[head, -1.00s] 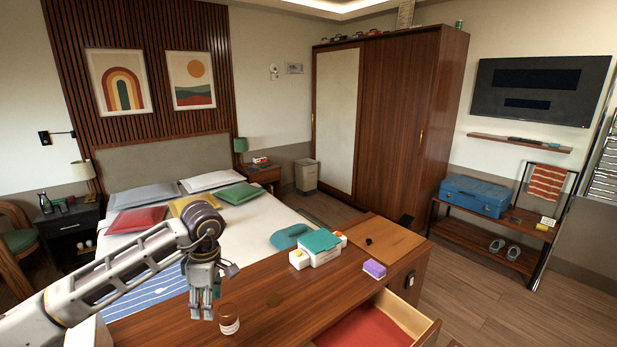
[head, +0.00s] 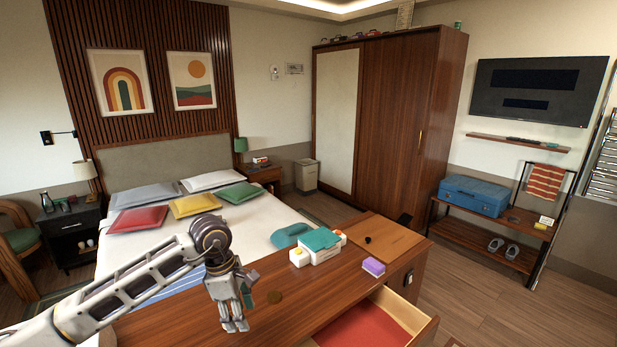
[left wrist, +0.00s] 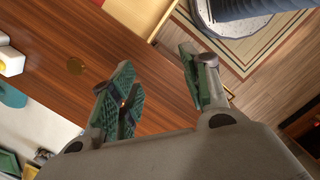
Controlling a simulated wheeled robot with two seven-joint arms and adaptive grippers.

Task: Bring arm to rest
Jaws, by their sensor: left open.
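My left gripper (head: 236,326) is over the near left part of the wooden counter, fingers pointing down. In the left wrist view its two green-padded fingers (left wrist: 160,95) stand apart with nothing between them. The gripper hides the part of the counter behind it, and the small brown jar seen there earlier does not show. My right gripper is not in view.
The wooden counter (head: 315,290) holds a white box with a teal lid (head: 321,243), a purple sponge-like block (head: 373,267) and a dark round disc (head: 274,297). An open drawer (head: 408,312) with a red inside juts out at right. The bed lies behind.

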